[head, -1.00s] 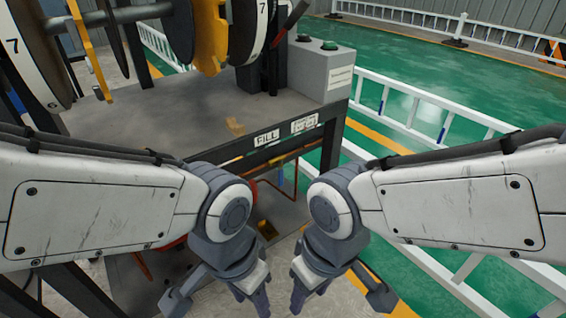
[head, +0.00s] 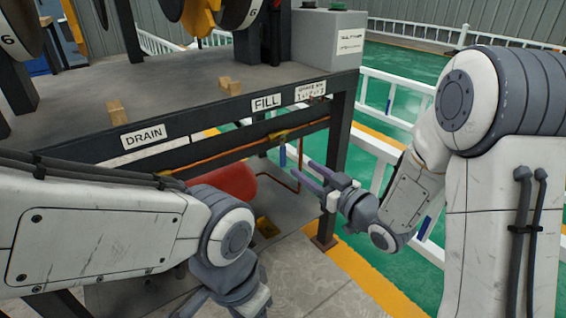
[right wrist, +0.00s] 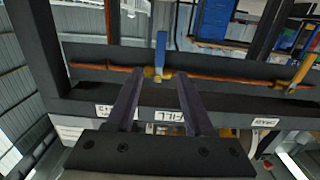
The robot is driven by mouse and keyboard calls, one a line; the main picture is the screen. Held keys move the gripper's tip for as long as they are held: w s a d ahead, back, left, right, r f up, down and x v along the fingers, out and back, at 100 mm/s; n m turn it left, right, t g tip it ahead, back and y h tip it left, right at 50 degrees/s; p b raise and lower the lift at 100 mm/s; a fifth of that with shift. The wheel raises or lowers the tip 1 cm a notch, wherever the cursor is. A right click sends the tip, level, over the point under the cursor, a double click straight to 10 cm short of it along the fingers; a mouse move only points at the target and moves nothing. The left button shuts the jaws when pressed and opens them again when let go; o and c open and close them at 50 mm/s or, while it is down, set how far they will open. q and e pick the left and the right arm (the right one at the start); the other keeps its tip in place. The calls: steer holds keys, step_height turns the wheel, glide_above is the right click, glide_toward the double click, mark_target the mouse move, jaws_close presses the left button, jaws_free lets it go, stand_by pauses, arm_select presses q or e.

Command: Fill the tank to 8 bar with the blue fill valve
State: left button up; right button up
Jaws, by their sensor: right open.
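The blue fill valve handle (head: 282,155) hangs below the FILL label (head: 266,102) under the bench's front edge. In the right wrist view the blue handle (right wrist: 161,50) stands straight out from a brass valve body (right wrist: 155,74) on a copper-coloured pipe. My right gripper (head: 312,172) is open and points at the valve from the right. In the wrist view its fingers (right wrist: 158,78) lie left and right of the valve; contact cannot be told. The red tank (head: 226,180) lies under the bench, partly hidden. My left gripper (head: 235,298) is at the bottom edge, its fingertips cut off.
The DRAIN label (head: 143,137) is left of FILL; a yellow handle (right wrist: 303,68) shows on the pipe near it in the wrist view. A bench leg (head: 337,165) stands close behind my right gripper. A grey button box (head: 328,40) and numbered discs (head: 240,12) are above.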

mark_target(284, 152)
steer(key=b+x, duration=0.3)
steer(key=x, duration=0.6)
steer(key=shift+r, duration=0.15)
steer(key=shift+w+a+r+b, duration=0.1)
steer(key=shift+w+a+b, duration=0.25)
steer(key=shift+w, duration=0.2)
jaws_close()
stand_by(0.8)
